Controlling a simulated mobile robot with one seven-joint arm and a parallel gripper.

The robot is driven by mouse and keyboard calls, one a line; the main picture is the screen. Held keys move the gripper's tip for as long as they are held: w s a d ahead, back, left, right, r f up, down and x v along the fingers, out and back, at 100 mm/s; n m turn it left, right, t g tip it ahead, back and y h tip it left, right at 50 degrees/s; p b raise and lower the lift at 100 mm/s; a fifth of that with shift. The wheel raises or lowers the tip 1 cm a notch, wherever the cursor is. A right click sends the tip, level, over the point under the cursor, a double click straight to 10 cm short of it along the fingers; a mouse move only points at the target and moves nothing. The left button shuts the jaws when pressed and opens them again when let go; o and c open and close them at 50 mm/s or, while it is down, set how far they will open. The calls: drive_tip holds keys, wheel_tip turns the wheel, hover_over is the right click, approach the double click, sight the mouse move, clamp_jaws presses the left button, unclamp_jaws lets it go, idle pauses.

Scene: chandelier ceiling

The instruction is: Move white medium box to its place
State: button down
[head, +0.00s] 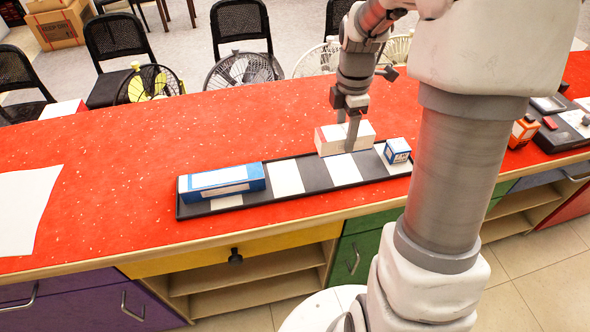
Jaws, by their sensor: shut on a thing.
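The white medium box (327,147) has a white top and a reddish end. It is at the back edge of a long black tray (310,175) marked with white patches. My gripper (351,136) points down from above and is shut on the box. The finger in front covers part of the box's front side. I cannot tell whether the box touches the tray or hangs just above it. A long blue and white box (222,181) lies on the tray's left end. A small blue and white box (397,150) stands near its right end.
The tray rests on a red counter (120,160). A white sheet (28,205) lies at the left. An orange box (523,131) and a dark tray (565,130) are at the right. Fans (243,70) and black chairs (118,45) stand behind the counter. The counter's left middle is clear.

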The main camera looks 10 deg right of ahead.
drive_tip(key=a+f, duration=0.2)
drive_tip(key=a, duration=0.1)
drive_tip(key=w+a+f, duration=0.1)
drive_tip(key=a+f, duration=0.1)
drive_tip(key=a, duration=0.1)
drive_tip(key=w+a+f+b, duration=0.1)
drive_tip(key=a+f, duration=0.1)
drive_tip(key=a, duration=0.1)
drive_tip(key=shift+a, duration=0.3)
drive_tip(key=shift+f+b, duration=0.4)
drive_tip(key=shift+f, duration=1.5)
drive_tip(key=shift+f, duration=0.2)
drive_tip(key=shift+c, duration=0.6)
unclamp_jaws()
drive_tip(key=shift+r, duration=0.1)
